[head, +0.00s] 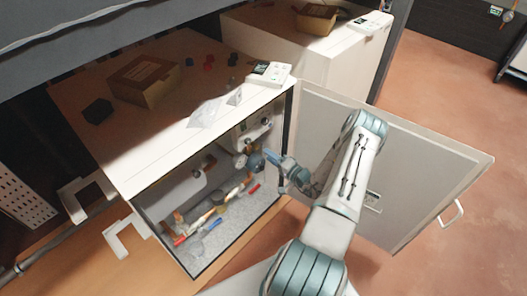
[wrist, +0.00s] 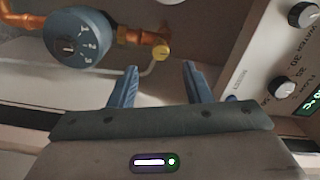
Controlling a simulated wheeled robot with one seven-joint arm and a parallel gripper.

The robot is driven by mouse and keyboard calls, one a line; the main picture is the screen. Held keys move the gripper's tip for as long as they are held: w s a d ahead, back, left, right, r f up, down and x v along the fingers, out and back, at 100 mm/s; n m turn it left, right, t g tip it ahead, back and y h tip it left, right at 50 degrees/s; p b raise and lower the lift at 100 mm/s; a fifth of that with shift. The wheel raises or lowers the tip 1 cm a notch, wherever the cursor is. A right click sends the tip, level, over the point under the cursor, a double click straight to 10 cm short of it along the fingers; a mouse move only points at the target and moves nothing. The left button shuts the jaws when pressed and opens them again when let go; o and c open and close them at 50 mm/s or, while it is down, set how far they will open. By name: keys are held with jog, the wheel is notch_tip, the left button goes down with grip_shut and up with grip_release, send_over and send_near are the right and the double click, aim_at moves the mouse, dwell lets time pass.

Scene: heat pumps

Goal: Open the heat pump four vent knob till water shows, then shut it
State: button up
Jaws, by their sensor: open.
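The open white heat pump cabinet (head: 205,150) stands left of my arm in the head view, its lower inside exposed. I cannot read a number on it. In the wrist view a small yellow knob (wrist: 160,51) sits on a thin grey pipe below a copper pipe. It may be the vent knob. My gripper (wrist: 160,68) is open and empty, its two blue fingers pointing toward the knob, which appears between and just beyond the fingertips. I see no contact. In the head view my gripper (head: 272,158) reaches into the cabinet opening. No water shows.
A blue-grey round dial unit (wrist: 77,37) is left of the knob, and a panel with black-and-white knobs (wrist: 284,88) is at right. The cabinet door (head: 420,165) is swung open beside my arm. Coloured valve handles (head: 180,240) lie low inside. Boxes (head: 145,80) rest on top.

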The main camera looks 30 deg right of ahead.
jog(key=v, duration=0.8)
jog(key=shift+s, duration=0.25)
jog(key=shift+d+r, duration=0.1)
jog(key=shift+d, duration=0.05)
